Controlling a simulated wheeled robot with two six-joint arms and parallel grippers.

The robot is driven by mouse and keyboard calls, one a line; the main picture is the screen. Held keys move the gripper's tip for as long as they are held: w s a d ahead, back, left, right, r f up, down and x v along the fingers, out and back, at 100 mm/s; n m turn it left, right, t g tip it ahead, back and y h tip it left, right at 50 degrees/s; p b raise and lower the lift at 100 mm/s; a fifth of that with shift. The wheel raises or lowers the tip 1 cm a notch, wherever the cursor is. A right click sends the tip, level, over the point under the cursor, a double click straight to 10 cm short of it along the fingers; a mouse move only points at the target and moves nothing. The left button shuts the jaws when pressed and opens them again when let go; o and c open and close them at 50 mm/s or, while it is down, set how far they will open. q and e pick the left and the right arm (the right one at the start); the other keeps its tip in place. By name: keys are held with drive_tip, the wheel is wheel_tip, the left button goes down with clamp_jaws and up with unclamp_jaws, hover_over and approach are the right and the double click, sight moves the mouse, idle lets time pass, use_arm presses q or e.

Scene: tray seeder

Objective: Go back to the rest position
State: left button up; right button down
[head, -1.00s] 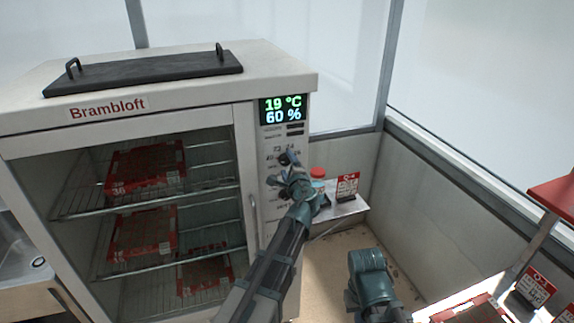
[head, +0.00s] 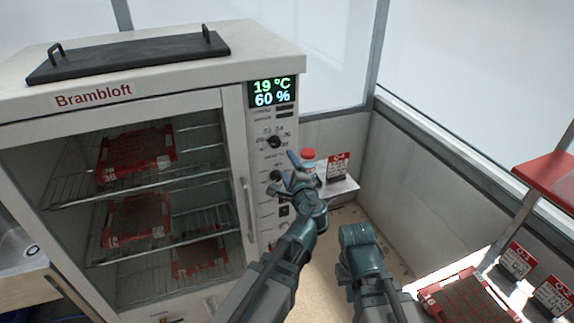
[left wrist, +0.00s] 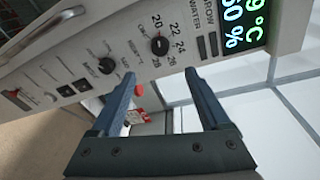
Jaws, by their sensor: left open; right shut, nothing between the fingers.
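My left gripper (head: 290,170) is open and empty in front of the control panel of the Brambloft cabinet (head: 150,75). The left wrist view shows its two fingers (left wrist: 160,76) apart, with nothing between them. An upper dark knob (head: 273,141) shows clear of the fingers, and also appears beyond the fingertips in the left wrist view (left wrist: 159,46). A lower dark knob (head: 276,176) lies just left of the gripper in the head view. My right arm rises at the bottom centre right; its gripper is hidden.
The cabinet's display (head: 272,92) reads 19 °C and 60 %. Red trays (head: 137,152) sit on wire racks behind its glass door. A red-capped bottle (head: 308,160) and a red-white sign (head: 338,167) stand on a small shelf. Another tray (head: 470,301) lies lower right.

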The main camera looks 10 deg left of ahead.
use_arm(q)
drive_tip(key=s+d+f+n+g+h+b, duration=0.1)
drive_tip(key=s+f+n+g, duration=0.35)
drive_tip(key=f, duration=0.35)
drive_tip(key=s+f+n+g+h+b, duration=0.1)
drive_tip(key=s+f+n+g, duration=0.3)
drive_tip(key=s+f, duration=0.25)
drive_tip(key=s+d+f+n+g+h, duration=0.1)
drive_tip(key=s+d+f+g+h, duration=0.1)
drive_tip(key=s, duration=0.4)
drive_tip(key=s+d+f+n+g+h+b, duration=0.1)
drive_tip(key=s+d+f+n+g+h, duration=0.1)
drive_tip(key=s+d+f+g, duration=0.2)
drive_tip(key=s+d+f, duration=0.2)
drive_tip(key=s+d, duration=0.1)
drive_tip(key=shift+d+f+h, duration=0.15)
drive_tip(key=shift+h, duration=0.15)
